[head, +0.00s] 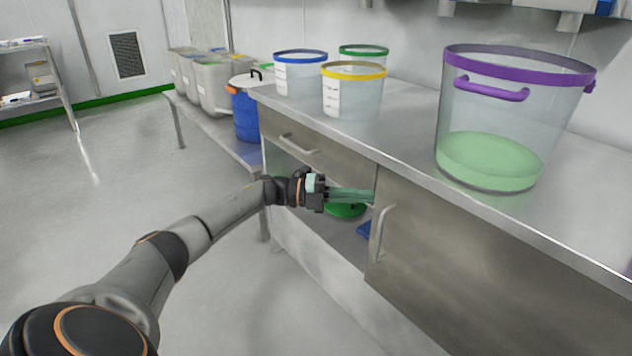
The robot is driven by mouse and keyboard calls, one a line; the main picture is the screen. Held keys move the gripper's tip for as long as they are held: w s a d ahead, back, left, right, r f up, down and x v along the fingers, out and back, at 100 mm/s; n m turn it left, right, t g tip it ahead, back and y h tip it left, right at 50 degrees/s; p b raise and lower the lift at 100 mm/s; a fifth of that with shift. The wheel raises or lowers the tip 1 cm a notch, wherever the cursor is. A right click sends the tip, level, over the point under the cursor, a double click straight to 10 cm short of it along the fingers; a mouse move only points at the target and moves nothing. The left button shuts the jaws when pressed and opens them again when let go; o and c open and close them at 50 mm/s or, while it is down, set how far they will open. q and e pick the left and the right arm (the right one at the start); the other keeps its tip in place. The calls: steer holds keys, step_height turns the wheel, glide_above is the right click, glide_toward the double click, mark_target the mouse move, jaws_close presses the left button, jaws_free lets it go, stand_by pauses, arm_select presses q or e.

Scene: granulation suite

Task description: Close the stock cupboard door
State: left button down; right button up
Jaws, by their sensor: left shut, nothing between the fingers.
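The stock cupboard is the steel unit under the counter. A grey steel door panel (470,265) with an upright bar handle (381,235) near its left edge covers its right part. Left of the panel, the cupboard is open below a drawer front (320,152). A green round item (345,211) and part of a blue item (364,229) show inside. My left gripper (372,196) is shut and empty, in front of the opening. Its fingers point right, and the tips are close to the panel's left edge; I cannot tell whether they touch. My right gripper is not in view.
On the counter (410,132) stand a large purple-rimmed bucket (490,160) and smaller tubs with blue (300,75), yellow (352,98) and green (364,52) rims. A blue drum (245,118) and grey bins (212,85) stand beyond. The floor at left is clear.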

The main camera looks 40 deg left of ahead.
arm_select(q)
steer(key=a+b, duration=0.3)
steer(key=a, duration=0.6)
steer(key=shift+s+a, duration=0.15)
steer(key=shift+s, duration=0.15)
steer(key=shift+f, duration=0.1)
